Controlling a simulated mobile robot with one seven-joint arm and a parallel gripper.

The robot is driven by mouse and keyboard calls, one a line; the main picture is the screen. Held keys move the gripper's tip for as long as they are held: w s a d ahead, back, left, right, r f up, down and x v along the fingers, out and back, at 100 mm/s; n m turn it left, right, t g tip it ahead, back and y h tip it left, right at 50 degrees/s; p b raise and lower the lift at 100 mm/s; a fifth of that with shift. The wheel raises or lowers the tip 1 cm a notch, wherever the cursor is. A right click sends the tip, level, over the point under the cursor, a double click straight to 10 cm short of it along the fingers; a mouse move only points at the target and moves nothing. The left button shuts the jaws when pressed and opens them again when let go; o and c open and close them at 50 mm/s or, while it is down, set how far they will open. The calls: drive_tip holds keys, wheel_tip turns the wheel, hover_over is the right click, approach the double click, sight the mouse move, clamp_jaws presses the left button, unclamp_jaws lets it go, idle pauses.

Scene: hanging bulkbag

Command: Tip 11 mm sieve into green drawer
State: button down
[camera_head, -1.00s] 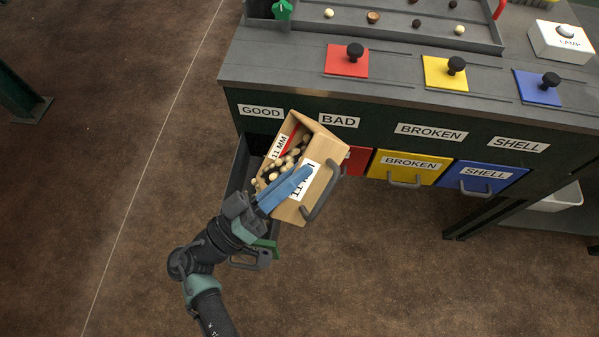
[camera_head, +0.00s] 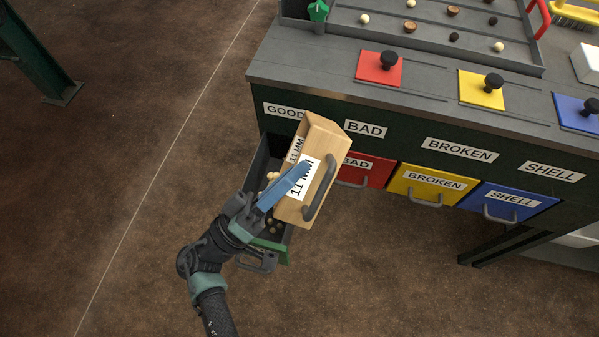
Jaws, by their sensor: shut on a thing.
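The 11 mm sieve (camera_head: 323,145) is a wooden box with "11 MM" labels and a grey handle. It is steeply tilted above the open green drawer (camera_head: 268,246), with its open side turned to the left and away from view. My gripper (camera_head: 290,187) is shut on the sieve, its blue fingers over the front label. The drawer is pulled out under the GOOD label, with a dark interior and a green front. Several pale and brown nuts (camera_head: 272,226) show at the sieve's lower edge and in the drawer. The sieve hides part of the drawer.
Shut red (camera_head: 362,170), yellow (camera_head: 423,186) and blue (camera_head: 508,203) drawers sit to the right under the bench. The bench top (camera_head: 330,75) carries red, yellow and blue slides with black knobs, and a tray with scattered nuts.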

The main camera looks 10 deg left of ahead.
drive_tip(key=a+f+n+t+y+b, duration=0.1)
drive_tip(key=a+n+t+y+b, duration=0.3)
drive_tip(key=a+n+t, duration=0.2)
drive_tip(key=n, duration=0.2)
drive_tip(key=shift+a+n+y, duration=0.2)
drive_tip(key=shift+n+y, duration=0.1)
idle(1.0)
drive_tip(key=shift+s, duration=0.1)
drive_tip(key=d+m+g+h, duration=0.1)
drive_tip(key=d+m+g, duration=0.2)
drive_tip(key=m, duration=0.1)
drive_tip(key=d+m+g+h, duration=0.1)
drive_tip(key=d+m+g, duration=0.2)
drive_tip(key=d+m, duration=0.1)
drive_tip(key=d+m+g+h, duration=0.2)
drive_tip(key=d+m+g, duration=0.2)
drive_tip(key=m, duration=0.1)
drive_tip(key=shift+s+d+f+m+b, duration=0.1)
drive_tip(key=shift+d+m+b, duration=0.1)
drive_tip(key=shift+m+b, duration=0.15)
drive_tip(key=d+f+m+g+y+b, duration=0.3)
drive_tip(key=d+f+m+y, duration=0.3)
drive_tip(key=d+f, duration=0.2)
drive_tip(key=shift+d+f+g, duration=0.35)
drive_tip(key=shift+f+g, duration=0.35)
drive_tip(key=shift+f, duration=0.45)
